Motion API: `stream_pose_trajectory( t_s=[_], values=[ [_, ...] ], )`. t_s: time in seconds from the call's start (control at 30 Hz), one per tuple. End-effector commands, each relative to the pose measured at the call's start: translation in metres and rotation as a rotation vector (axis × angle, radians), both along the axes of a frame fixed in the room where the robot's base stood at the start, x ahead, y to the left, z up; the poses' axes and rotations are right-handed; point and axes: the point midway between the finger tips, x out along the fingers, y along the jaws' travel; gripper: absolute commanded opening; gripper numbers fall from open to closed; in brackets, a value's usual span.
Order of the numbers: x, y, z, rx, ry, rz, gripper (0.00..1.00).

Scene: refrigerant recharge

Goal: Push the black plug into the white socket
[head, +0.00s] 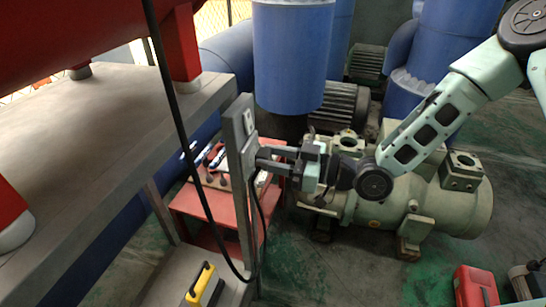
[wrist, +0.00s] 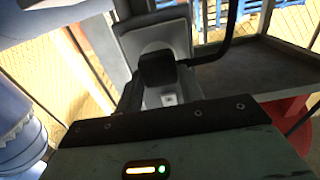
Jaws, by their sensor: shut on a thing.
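The white socket (head: 248,121) is on a grey box on an upright post at the centre left of the head view. Its pale face (wrist: 170,99) shows in the wrist view, partly hidden behind the black plug (wrist: 157,69). My gripper (head: 266,158) points left at the box, level with its lower part, and is shut on the plug. The plug is right up at the socket face; its front end is hidden, so I cannot tell how deep it sits. A black cable runs from the plug to the right in the wrist view.
A grey bench (head: 90,150) stands left of the post. A red cart (head: 210,205) with tools is behind it. A green compressor (head: 400,205) lies under my arm. A yellow-black case (head: 204,286) sits low in front. The cable hangs in a loop by the post.

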Motion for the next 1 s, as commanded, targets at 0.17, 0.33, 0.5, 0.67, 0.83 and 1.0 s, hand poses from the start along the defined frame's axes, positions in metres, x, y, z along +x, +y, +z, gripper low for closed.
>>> stream_pose_trajectory(
  t_s=[0.17,0.33,0.5,0.67,0.83,1.0],
  values=[
    [0.0000,0.0000,0.0001,0.000,0.000,0.000,0.17],
    [-0.0001,0.0001,-0.0004,0.000,0.000,0.000,0.17],
    [-0.0001,0.0000,0.0001,0.000,0.000,0.000,0.17],
    [0.0000,0.0004,0.0001,0.000,0.000,0.000,0.17],
    [0.0010,0.0025,-0.0001,0.000,0.000,0.000,0.17],
    [0.0021,0.0055,-0.0002,0.000,0.000,0.000,0.17]
  ],
)
